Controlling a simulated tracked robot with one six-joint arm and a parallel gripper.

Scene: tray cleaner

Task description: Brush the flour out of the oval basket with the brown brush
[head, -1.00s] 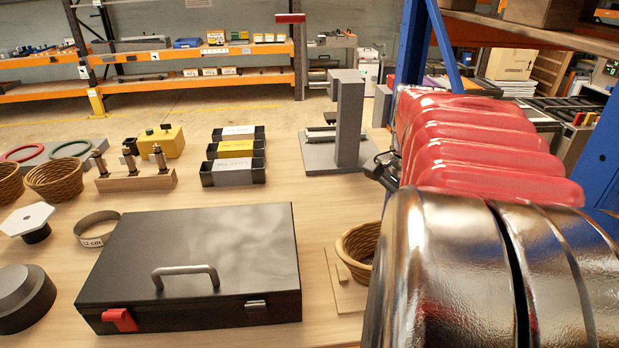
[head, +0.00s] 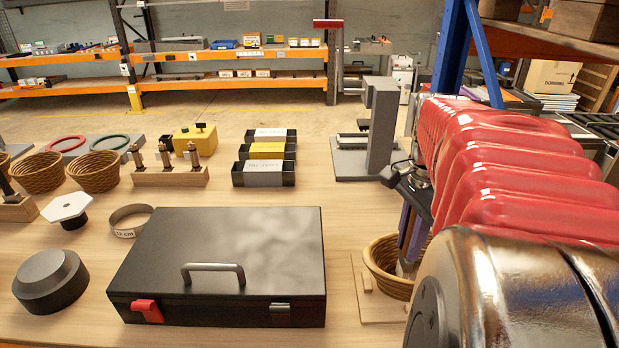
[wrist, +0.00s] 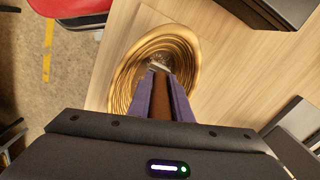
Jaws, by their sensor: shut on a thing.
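The oval basket (head: 378,278) is woven tan wicker and sits on a pale wooden board at the right of the table. It also shows in the wrist view (wrist: 120,88), where I look down into it. My gripper (head: 408,232) has purple fingers pointing down over the basket's right part. In the wrist view my gripper (wrist: 159,76) is shut on the brown brush (wrist: 160,101). The brush's pale tip is inside the basket outline; whether it touches the bottom I cannot tell. Pale specks near the tip may be flour or bristles. My arm hides the basket's right side.
A black case (head: 215,255) with a handle stands just left of the board (head: 366,310). A grey stand (head: 378,135) rises behind the basket. A blue upright (head: 453,52) stands at the right. Several small items fill the table's left side.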

